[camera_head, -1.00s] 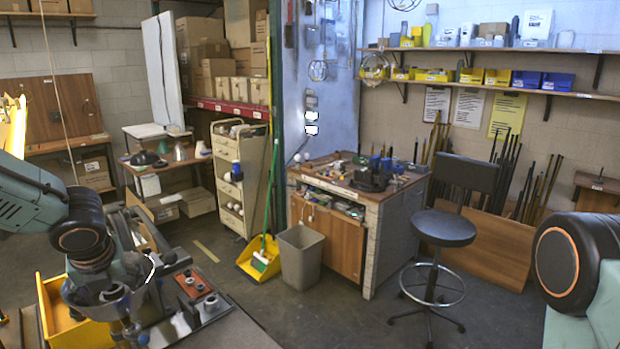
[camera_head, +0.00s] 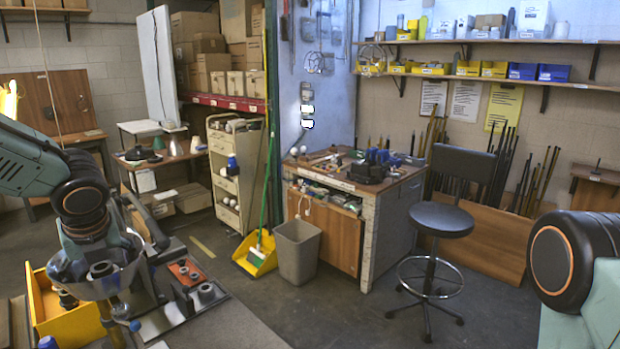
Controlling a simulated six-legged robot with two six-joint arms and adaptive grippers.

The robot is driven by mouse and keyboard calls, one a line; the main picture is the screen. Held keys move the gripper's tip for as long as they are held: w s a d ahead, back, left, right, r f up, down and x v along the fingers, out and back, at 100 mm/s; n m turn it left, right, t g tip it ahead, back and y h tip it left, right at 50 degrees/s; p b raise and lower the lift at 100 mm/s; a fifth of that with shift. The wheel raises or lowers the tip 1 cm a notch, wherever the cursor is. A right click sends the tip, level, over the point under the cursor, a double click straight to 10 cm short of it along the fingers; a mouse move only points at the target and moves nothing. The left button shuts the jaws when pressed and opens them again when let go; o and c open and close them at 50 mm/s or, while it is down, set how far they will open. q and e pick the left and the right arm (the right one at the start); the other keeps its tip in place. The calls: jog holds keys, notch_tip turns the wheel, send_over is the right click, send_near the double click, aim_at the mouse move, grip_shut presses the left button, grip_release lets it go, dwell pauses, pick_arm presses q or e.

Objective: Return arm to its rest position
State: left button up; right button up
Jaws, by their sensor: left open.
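My left arm (camera_head: 35,165) comes in from the left and bends down at a black joint (camera_head: 80,198). My left gripper (camera_head: 108,290) hangs below it, low at the left over the near work surface. It is open, and I see nothing held in it. Its fingers are hard to separate from the grey metal parts around them. Only my right arm's black joint (camera_head: 575,262) and a pale green link show at the right edge. The right gripper is out of view.
A yellow bin (camera_head: 75,318) stands beside the left gripper. An orange-red block (camera_head: 184,271) with dark round fittings sits to its right on the near bench (camera_head: 225,325). Beyond are a grey waste bin (camera_head: 298,252), a workbench (camera_head: 382,235) and a stool (camera_head: 441,222). Open floor lies between.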

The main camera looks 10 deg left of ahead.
pick_arm(q)
jog(key=m+h, duration=0.1)
jog(key=m, duration=0.1)
jog(key=shift+a+m+t+p, duration=0.1)
jog(key=shift+m+t+p, duration=0.2)
jog(key=shift+t, duration=0.1)
jog(key=shift+r+m+h+p, duration=0.1)
jog(key=shift+m+h+p, duration=0.25)
jog(key=shift+m, duration=0.35)
jog(key=shift+s+a+m+p, duration=0.1)
jog(key=shift+a+m+p, duration=0.05)
jog(key=shift+m+p, duration=0.45)
jog(key=shift+t+h, duration=0.25)
jog(key=shift+t, duration=0.05)
